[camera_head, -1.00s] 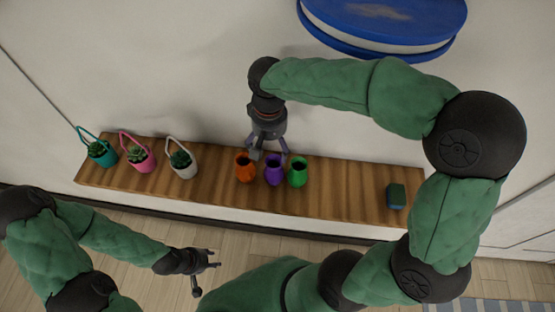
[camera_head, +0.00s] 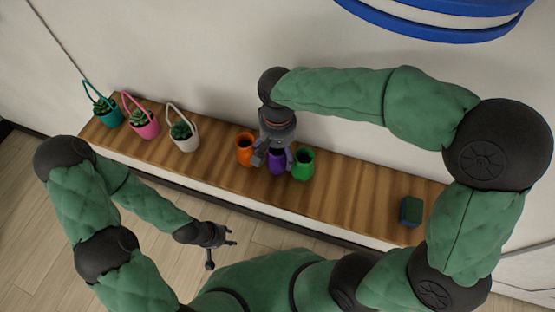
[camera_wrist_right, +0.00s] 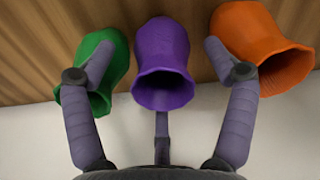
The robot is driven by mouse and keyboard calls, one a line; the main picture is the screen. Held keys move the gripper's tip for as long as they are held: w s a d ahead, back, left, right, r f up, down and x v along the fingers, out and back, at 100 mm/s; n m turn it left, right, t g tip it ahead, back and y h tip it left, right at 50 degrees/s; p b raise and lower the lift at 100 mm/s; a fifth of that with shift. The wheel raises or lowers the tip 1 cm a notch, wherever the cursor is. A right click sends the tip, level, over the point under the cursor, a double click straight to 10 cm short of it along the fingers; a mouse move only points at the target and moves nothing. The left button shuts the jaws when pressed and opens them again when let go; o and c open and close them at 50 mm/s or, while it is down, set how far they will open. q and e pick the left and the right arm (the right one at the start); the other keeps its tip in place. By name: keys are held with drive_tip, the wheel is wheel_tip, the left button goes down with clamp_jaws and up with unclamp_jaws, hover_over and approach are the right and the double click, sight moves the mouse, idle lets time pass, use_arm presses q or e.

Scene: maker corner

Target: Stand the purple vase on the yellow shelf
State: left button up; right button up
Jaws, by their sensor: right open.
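The purple vase (camera_head: 277,163) stands upright on the wooden ledge between an orange vase (camera_head: 245,149) and a green vase (camera_head: 303,164). My right gripper (camera_head: 275,150) is open directly above it and partly hides it in the head view. In the right wrist view the purple vase (camera_wrist_right: 165,70) lies between my spread right fingers (camera_wrist_right: 158,65); the fingertips overlap the green vase (camera_wrist_right: 98,70) and orange vase (camera_wrist_right: 262,45). I cannot tell whether they touch. My left gripper (camera_head: 225,245) is open and empty, in front of the ledge. No yellow shelf shows.
Potted plants in teal (camera_head: 107,115), pink (camera_head: 146,127) and white (camera_head: 183,141) baskets stand left on the wooden ledge (camera_head: 350,195). A dark blue-green block (camera_head: 411,211) lies at its right. A blue rounded piece (camera_head: 430,32) is on the wall above.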

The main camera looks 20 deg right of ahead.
sight(277, 160)
wheel_tip(277, 160, down, 5)
drive_tip(key=shift+w+a+f+b, duration=0.1)
drive_tip(key=shift+b, duration=0.6)
drive_tip(key=c, duration=1.3)
drive_tip(key=shift+c, duration=0.2)
drive_tip(key=shift+r, duration=0.2)
